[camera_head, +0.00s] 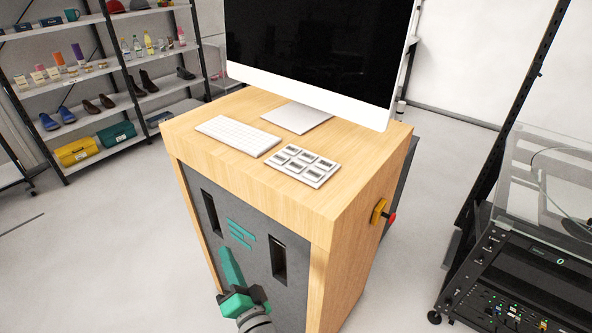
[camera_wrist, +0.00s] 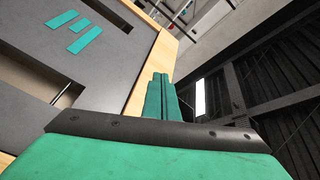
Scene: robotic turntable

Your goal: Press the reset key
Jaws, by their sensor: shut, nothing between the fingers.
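A pale key panel (camera_head: 302,166) with several grey keys lies on the wooden desk top, near its front right edge. The labels on the keys are too small to read, so I cannot tell which one is the reset key. My green gripper (camera_head: 227,254) is in front of the desk's grey front panel, well below the desk top and apart from the key panel. Its fingers are together and point upward, with nothing between them. In the wrist view the shut fingers (camera_wrist: 160,82) rise beside the desk's wooden edge; the key panel is not in that view.
A white keyboard (camera_head: 237,135) lies left of the key panel, with a large monitor (camera_head: 315,50) behind. A red button (camera_head: 391,217) on a yellow mount sticks out from the desk's right side. Shelves stand left; a glass-topped equipment rack (camera_head: 530,250) stands right.

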